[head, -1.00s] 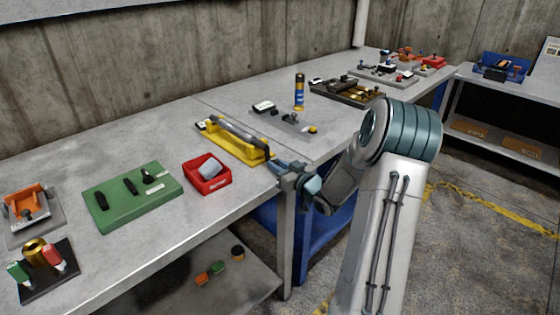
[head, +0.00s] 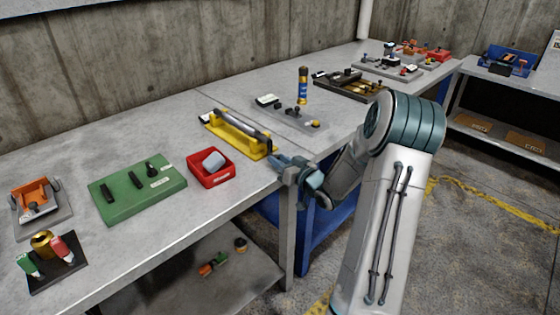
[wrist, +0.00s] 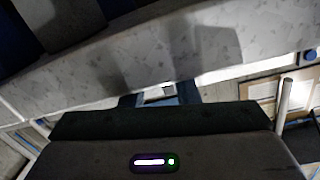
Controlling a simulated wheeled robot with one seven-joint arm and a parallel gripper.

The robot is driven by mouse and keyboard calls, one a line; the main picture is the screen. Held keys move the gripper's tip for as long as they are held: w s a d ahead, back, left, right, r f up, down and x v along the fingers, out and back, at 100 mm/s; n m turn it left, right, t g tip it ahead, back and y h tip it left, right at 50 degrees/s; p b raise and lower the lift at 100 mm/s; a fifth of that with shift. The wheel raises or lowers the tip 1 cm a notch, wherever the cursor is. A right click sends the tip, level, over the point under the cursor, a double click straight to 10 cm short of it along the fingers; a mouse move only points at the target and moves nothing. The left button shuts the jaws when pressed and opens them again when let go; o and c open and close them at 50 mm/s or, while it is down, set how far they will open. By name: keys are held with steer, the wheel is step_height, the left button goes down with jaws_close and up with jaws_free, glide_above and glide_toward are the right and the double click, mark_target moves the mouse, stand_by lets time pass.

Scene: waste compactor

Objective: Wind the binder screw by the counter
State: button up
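I cannot tell for certain which part is the binder screw. A grey plate (head: 285,113) on the bench carries a small black-and-white box (head: 267,100), possibly the counter, and small dark fittings (head: 297,110). My gripper (head: 277,160) is at the bench's front edge, pointing left, close to the right end of a yellow cradle (head: 238,138) holding a grey bar. In the wrist view my gripper (wrist: 160,96) shows two fingers apart with a small pale patch between them; nothing held is visible. The wrist housing hides much of the area below.
A red bin (head: 211,180) and green board (head: 137,190) lie left of the cradle. Orange equipment (head: 36,195) stands farther left. The bench edge runs beneath my gripper; a lower shelf holds small parts.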

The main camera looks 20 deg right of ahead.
steer(key=v, duration=1.3)
steer(key=shift+s+d, duration=0.15)
steer(key=shift+s, duration=0.25)
steer(key=shift+w, duration=0.15)
stand_by(0.7)
